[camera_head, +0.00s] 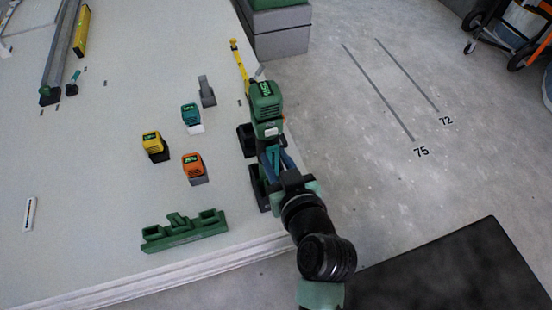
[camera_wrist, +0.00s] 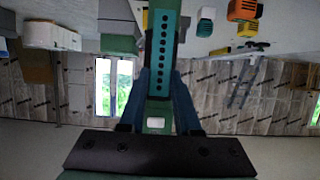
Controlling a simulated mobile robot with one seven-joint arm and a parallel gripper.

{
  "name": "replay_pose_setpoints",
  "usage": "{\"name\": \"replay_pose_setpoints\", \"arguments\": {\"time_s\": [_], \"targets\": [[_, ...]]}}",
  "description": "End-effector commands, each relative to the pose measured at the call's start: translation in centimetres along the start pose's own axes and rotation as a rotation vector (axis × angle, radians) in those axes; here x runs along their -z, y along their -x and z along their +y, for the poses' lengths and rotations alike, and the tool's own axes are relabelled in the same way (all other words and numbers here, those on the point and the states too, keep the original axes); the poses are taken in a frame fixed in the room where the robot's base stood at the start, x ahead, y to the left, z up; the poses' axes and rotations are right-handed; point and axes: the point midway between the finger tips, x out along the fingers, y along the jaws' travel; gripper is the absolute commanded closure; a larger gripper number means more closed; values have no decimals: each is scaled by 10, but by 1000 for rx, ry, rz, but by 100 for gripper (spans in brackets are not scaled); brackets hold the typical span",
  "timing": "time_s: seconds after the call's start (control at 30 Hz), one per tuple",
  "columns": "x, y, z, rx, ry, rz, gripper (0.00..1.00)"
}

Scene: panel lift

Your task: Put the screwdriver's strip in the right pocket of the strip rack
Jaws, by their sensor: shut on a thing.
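My gripper (camera_head: 270,155), with blue fingers, is shut on the green screwdriver (camera_head: 266,100) near the panel's right edge. In the wrist view my gripper (camera_wrist: 162,95) straddles its green body, which has a white patch. A teal strip (camera_wrist: 161,48) with a row of dark holes runs along it, away from the fingers. I cannot tell where the strip joins the screwdriver. The green strip rack (camera_head: 185,234) sits at the panel's near edge, left of my gripper, with a raised middle and a pocket on each side. No strip is visible in the right pocket.
Teal (camera_head: 190,115), yellow (camera_head: 153,143) and orange (camera_head: 193,165) blocks stand on the pale panel (camera_head: 90,190). A grey piece (camera_head: 207,91) is behind them. Black pieces (camera_head: 247,140) and a yellow tool (camera_head: 239,62) lie beside the screwdriver. The panel left of the rack is mostly clear.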

Motion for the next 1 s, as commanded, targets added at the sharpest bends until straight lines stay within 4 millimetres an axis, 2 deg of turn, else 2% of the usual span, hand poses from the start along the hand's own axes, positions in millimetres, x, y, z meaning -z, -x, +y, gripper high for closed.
{"name": "replay_pose_setpoints", "arguments": {"time_s": [0.27,1.0], "targets": [[-1,2,0,-1,0,1,100],[-23,55,0,-1,-1,0,100]]}}
